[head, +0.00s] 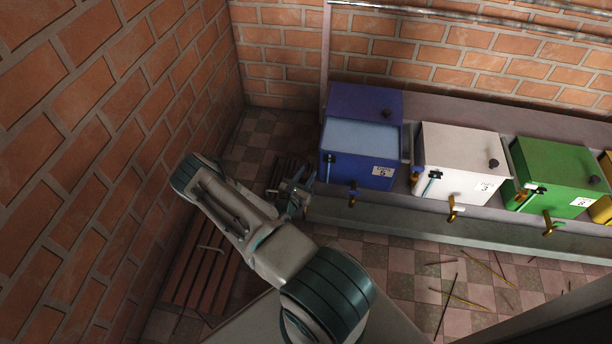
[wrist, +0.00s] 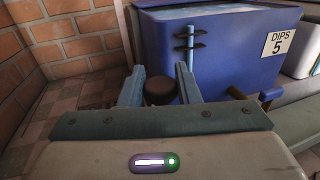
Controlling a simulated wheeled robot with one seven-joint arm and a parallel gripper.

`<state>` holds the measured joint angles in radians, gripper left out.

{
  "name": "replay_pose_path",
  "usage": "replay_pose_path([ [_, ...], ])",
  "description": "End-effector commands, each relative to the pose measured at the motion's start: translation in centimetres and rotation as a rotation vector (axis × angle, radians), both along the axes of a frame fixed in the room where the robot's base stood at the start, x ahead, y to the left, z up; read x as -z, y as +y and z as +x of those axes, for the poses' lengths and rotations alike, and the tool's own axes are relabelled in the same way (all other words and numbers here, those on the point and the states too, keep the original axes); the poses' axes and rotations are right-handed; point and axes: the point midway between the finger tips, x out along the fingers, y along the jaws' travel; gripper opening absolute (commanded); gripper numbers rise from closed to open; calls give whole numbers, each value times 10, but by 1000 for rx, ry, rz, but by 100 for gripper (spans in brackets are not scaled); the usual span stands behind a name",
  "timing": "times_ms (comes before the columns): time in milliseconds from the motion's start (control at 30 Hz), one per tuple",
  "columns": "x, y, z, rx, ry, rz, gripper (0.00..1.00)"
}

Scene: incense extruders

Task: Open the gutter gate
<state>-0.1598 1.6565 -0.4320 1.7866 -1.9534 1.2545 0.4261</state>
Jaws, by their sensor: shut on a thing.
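My gripper (head: 305,184) is at the left end of the long grey gutter (head: 400,222), low beside the blue box. In the wrist view its two blue-grey fingers (wrist: 160,78) stand on either side of a dark round knob (wrist: 160,93) and are shut on it. I cannot make out the gate panel itself; the knob's base and what it is fixed to are hidden by my gripper. In the head view my arm and gripper cover this end of the gutter.
A blue box (head: 358,165) marked 5 stands right of my gripper, with a white box (head: 455,172) and a green box (head: 552,185) farther right. Brass taps (head: 453,208) stick out in front. Sticks (head: 447,305) litter the floor.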

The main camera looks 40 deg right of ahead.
Motion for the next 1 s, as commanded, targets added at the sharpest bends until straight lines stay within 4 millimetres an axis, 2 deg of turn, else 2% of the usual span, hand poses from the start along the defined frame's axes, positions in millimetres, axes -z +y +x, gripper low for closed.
replay_pose_path([
  [33,-11,1,0,-1,1,0,0],
  [200,-29,1,0,-2,1,0,0],
  [567,-30,1,0,-1,0,1,0],
  [600,-30,1,0,-1,0,1,35],
  [667,-30,1,0,-1,0,1,51],
  [1000,-31,2,-2,1,1,0,51],
])
